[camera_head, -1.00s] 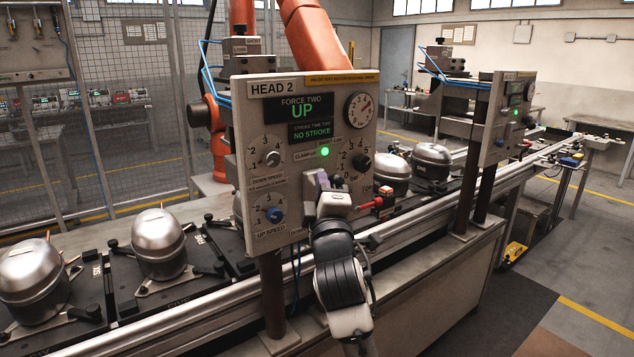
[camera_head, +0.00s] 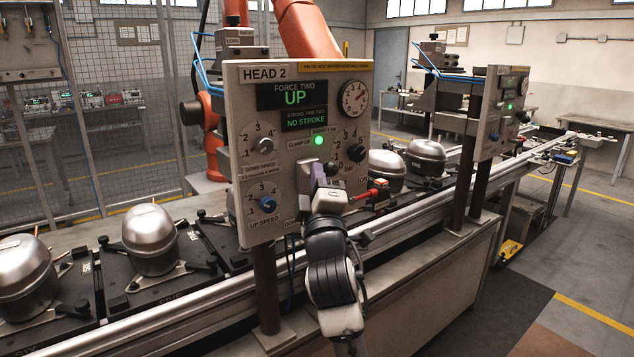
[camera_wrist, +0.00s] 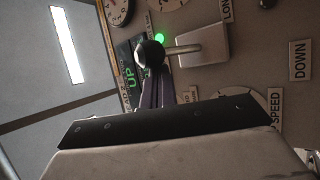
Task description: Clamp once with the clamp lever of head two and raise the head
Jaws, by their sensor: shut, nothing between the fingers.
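The head two panel (camera_head: 245,130) is a grey box labelled HEAD 2. Its display (camera_head: 292,95) reads UP and NO STROKE, and a green lamp (camera_head: 317,140) is lit. My gripper (camera_head: 318,172) is in front of the panel's lower middle, just below the lamp, and hides part of it. In the wrist view, the lever (camera_wrist: 184,50), a metal rod with a black ball knob, sticks out from a pale plate on the panel. My gripper's fingers (camera_wrist: 155,92) are shut with nothing between them, close by the knob. Contact cannot be told.
A conveyor rail (camera_head: 190,318) runs below, carrying silver compressors (camera_head: 150,240) on black pallets. A post (camera_head: 265,290) holds up the panel. A second panel (camera_head: 493,125) stands farther right. An orange robot arm (camera_head: 310,28) is behind. A red-tipped part (camera_head: 378,184) is right of my gripper.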

